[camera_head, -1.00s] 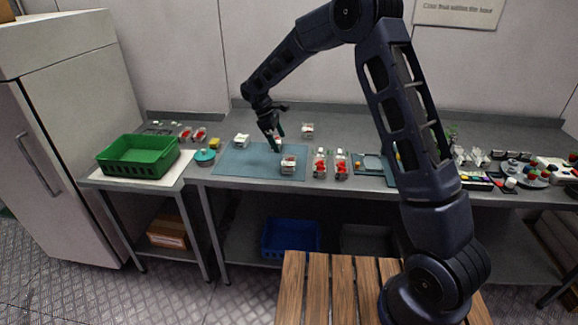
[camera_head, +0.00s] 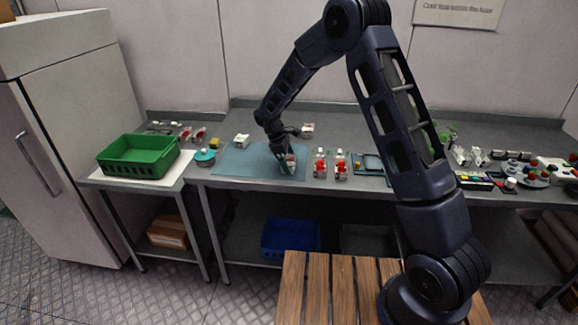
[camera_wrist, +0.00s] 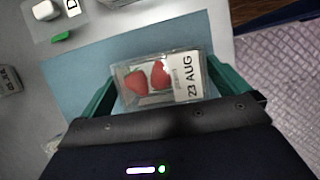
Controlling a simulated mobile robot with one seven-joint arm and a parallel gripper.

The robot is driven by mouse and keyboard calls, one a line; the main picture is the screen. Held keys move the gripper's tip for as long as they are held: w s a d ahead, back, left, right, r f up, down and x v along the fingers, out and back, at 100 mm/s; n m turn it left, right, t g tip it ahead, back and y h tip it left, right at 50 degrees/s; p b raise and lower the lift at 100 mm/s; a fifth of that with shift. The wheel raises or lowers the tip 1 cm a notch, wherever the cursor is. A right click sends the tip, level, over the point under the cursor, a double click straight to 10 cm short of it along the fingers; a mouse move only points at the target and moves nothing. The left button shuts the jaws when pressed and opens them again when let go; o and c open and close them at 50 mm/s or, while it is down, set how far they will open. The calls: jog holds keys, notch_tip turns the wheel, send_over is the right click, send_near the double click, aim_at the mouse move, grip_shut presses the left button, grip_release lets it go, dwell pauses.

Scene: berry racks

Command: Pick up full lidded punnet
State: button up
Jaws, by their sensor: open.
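A clear lidded punnet (camera_wrist: 158,80) with red strawberries and a white label reading "23 AUG" lies on the blue mat (camera_wrist: 100,60). In the head view the punnet (camera_head: 291,161) is at the front right of the mat (camera_head: 235,162), partly hidden by my gripper. My gripper (camera_wrist: 165,88) is open, with a green finger on either side of the punnet. In the head view my gripper (camera_head: 287,155) is right over it. I cannot tell whether the fingers touch its sides.
Two punnets with red fruit (camera_head: 320,164) (camera_head: 341,166) stand just right of the mat. Other punnets stand behind, one (camera_head: 242,140) at left and one (camera_head: 307,130) at right. A green crate (camera_head: 138,158) sits on the left table. A teal-lidded tub (camera_head: 205,157) stands left of the mat.

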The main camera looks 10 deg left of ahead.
jog(key=shift+d+f, duration=0.1)
jog(key=shift+f, duration=0.1)
jog(key=shift+c, duration=0.2)
jog(key=c, duration=0.7)
jog(key=shift+r, duration=0.1)
